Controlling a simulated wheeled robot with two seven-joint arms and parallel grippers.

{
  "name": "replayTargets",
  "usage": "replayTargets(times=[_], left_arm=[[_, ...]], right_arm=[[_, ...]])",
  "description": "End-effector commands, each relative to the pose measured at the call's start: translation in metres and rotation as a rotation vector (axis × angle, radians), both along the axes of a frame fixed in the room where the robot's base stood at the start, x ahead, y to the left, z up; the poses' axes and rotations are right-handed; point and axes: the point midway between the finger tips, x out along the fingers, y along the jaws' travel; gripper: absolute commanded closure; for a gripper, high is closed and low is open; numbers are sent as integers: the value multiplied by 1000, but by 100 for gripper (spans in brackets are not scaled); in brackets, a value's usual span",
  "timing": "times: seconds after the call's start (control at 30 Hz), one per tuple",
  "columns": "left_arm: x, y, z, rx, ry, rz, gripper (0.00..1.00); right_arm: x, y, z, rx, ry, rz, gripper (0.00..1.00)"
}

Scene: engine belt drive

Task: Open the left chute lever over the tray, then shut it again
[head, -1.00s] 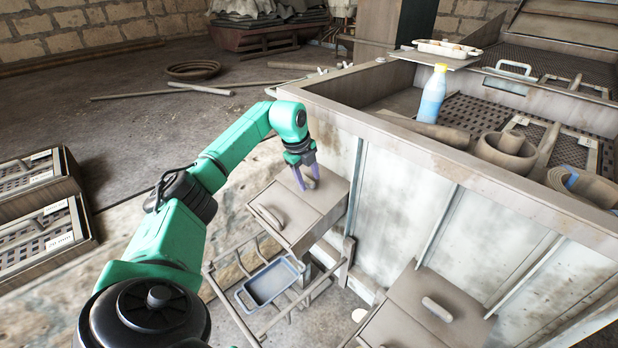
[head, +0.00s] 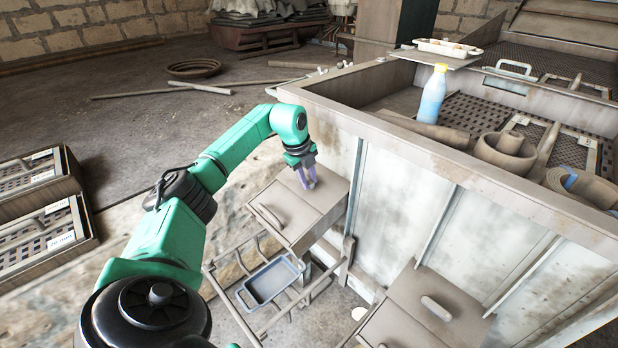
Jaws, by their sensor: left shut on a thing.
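The left chute (head: 298,222) is a dull brown box on the side of the large bin, with a bar handle (head: 264,217) on its lower front lid. My left gripper (head: 309,183) is over the chute's top and shut on the small upright lever there. The fingers mostly hide the lever. The lid looks closed. A blue-grey tray (head: 270,282) sits below the chute on a rack of bars and looks empty. My right gripper is not in view.
A second chute (head: 425,308) with its own handle is on the bin wall to the right. The bin (head: 470,185) holds a blue bottle (head: 432,95) and rolled pieces. Crates (head: 40,210) stand at far left. The floor behind my arm is mostly clear, with some loose poles.

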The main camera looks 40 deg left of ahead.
Motion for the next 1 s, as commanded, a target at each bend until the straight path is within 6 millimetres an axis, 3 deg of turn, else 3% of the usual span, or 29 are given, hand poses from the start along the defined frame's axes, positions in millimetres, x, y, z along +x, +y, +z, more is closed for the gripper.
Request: replayTargets(times=[0.4, 1.0], left_arm=[[-7, 3, 0, 93, -7, -325, 100], [-14, 11, -3, 248, -22, -871, 100]], right_arm=[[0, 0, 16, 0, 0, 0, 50], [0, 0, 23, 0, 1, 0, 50]])
